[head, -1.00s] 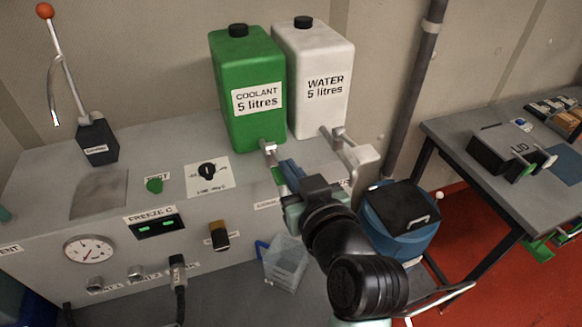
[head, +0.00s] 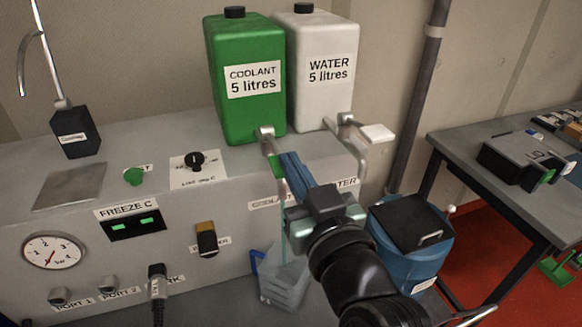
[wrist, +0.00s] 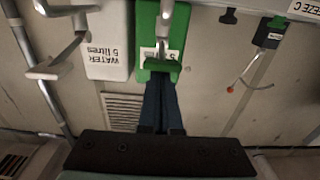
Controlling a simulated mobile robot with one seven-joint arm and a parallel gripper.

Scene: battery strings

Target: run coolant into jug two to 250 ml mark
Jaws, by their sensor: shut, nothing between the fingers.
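The green coolant container (head: 248,105) stands on the bench top, with its metal tap (head: 266,134) and green lever (head: 277,166) at the front edge. My gripper (head: 287,163) is shut and empty, its blue fingertips against or very close to the green lever. The wrist view also shows the blue fingers (wrist: 163,98) just under the green lever (wrist: 158,68). A thin pale green stream (head: 284,235) runs down below the tap into a clear jug (head: 285,285) with a blue handle. The jug's number, marks and liquid level are not readable.
The white water container (head: 320,100) stands right of the coolant, with its own tap and pale lever (head: 377,134). A blue bin with a dark lid (head: 410,225) is right of my arm. A grey table (head: 500,175) stands farther right.

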